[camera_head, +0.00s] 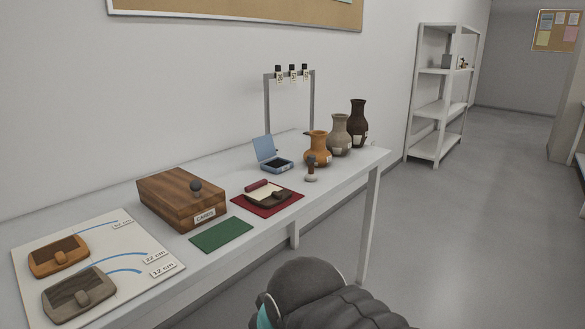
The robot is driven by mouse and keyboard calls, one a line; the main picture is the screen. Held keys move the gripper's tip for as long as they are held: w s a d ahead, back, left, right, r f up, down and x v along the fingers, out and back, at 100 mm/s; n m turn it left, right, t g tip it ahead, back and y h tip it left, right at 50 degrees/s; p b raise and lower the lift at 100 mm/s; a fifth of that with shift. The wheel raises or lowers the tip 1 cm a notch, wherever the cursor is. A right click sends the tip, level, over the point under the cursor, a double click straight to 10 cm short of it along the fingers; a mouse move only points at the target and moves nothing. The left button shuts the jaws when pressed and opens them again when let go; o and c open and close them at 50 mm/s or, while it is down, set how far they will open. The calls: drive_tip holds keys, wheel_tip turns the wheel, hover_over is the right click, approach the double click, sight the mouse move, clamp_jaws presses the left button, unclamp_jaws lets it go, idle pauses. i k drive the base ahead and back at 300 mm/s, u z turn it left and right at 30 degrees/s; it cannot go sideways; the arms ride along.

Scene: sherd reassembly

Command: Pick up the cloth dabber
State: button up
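What looks like the cloth dabber (311,170) stands upright near the front edge of the white table, towards its right end. It has a dark handle above a small pale rounded base. It stands apart, in front of the orange jar (317,149) and right of the open blue ink-pad box (275,166). Nothing holds it. Dark, ribbed parts of my arm show at the bottom centre, in front of the table and well away from the dabber. No gripper fingers can be seen.
The white table (338,183) also carries a wooden box (168,203), a green mat (222,235), a red mat (240,205) with a stamp, and a white board (140,257) with two sherd-like pieces. Grey (340,136) and dark (357,125) jars stand behind the orange one. Floor is clear right.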

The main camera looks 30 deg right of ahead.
sight(311, 177)
drive_tip(key=z, duration=0.45)
drive_tip(key=k, duration=0.55)
drive_tip(key=z, duration=0.75)
drive_tip(key=i, duration=1.3)
drive_tip(key=u, duration=0.65)
